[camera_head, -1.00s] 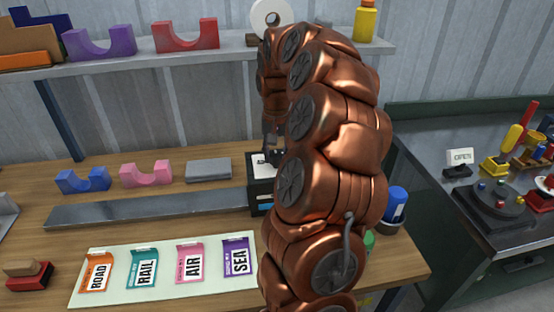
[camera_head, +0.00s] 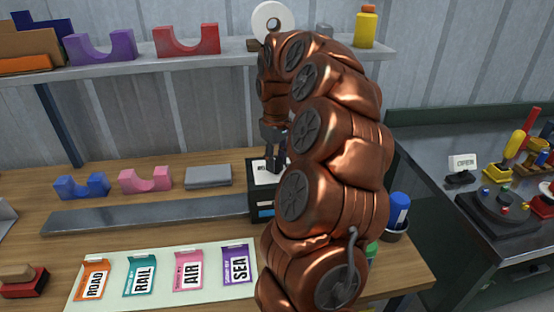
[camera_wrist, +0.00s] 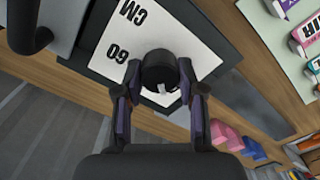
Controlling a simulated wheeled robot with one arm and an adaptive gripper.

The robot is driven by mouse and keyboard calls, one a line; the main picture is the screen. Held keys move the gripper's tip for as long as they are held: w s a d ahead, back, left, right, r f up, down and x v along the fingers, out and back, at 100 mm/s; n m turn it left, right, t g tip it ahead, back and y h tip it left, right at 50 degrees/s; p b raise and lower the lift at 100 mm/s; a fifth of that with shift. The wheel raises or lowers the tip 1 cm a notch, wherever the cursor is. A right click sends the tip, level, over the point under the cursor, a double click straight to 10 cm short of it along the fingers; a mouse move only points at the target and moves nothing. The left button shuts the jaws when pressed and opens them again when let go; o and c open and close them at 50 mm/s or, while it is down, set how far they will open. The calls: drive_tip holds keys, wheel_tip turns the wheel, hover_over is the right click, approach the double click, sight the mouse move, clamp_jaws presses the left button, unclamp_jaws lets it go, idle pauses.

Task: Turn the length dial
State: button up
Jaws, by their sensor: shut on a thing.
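The length dial (camera_wrist: 160,68) is a round black knob with a small white mark, on a white plate (camera_wrist: 185,38) printed "CM" and "60". My gripper (camera_wrist: 160,77) has its two fingers closed against opposite sides of the knob in the wrist view. In the head view my gripper (camera_head: 273,152) points down at the top of a dark box (camera_head: 260,206) on the bench. My copper arm covers the box's right side there, and the knob cannot be made out.
A long grey metal bar (camera_head: 150,212) lies left of the box. Blue (camera_head: 82,187) and pink (camera_head: 146,181) cradles and a grey block (camera_head: 208,177) stand behind it. A pale mat (camera_head: 120,292) with several coloured tags lies in front. A shelf (camera_head: 130,68) runs above.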

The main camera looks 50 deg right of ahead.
sight(277, 160)
drive_tip(key=shift+s+n, duration=0.1)
drive_tip(key=shift+n, duration=0.9)
drive_tip(key=o, duration=1.1)
drive_tip(key=shift+o, duration=0.2)
wheel_tip(277, 160, up, 12)
